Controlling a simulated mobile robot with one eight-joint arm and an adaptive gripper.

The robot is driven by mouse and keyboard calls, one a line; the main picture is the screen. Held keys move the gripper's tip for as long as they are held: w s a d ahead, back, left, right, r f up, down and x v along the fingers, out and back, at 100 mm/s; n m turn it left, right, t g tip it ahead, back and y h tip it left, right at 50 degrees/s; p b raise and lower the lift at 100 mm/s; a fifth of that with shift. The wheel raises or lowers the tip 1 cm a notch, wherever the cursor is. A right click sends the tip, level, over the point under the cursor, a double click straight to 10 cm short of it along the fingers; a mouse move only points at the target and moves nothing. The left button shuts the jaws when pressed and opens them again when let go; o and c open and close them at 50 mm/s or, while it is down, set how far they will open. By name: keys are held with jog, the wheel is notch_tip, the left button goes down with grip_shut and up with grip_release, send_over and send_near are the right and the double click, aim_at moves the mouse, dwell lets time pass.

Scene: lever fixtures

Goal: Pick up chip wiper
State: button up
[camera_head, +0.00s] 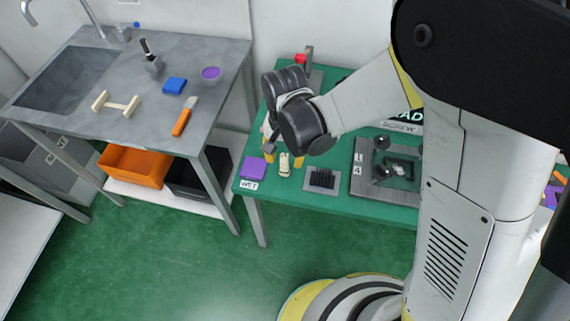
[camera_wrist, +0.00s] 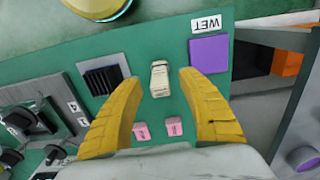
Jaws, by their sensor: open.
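A small cream object (camera_head: 285,168), likely the chip wiper, lies on the green table between a purple pad and a black bristled block. In the wrist view it (camera_wrist: 159,78) shows in the gap between my fingertips. My gripper (camera_head: 284,159) is open, pointing down above the table, with its yellow fingers on either side of the cream object in the picture. The fingers in the wrist view (camera_wrist: 159,79) hold nothing. I cannot tell exactly how high they are above it. My wrist hides part of the table behind it in the head view.
The purple pad (camera_wrist: 209,54) with a WET label and the black bristled block (camera_wrist: 103,79) flank the cream object. Two pink blocks (camera_wrist: 158,129) lie near the fingers. A grey fixture (camera_head: 386,171) stands to the right. A grey sink table (camera_head: 150,75) stands left.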

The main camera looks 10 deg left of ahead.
jog(key=shift+f, duration=0.6)
jog(key=shift+r, duration=0.1)
grip_shut()
notch_tip(320, 180, up, 4)
jog(key=shift+p, duration=1)
jog(key=w+d+r+p, duration=0.2)
jog(key=d+r, duration=0.5)
jog(key=d, duration=0.4)
jog(key=shift+d+p, duration=0.25)
jog(key=shift+p, duration=0.45)
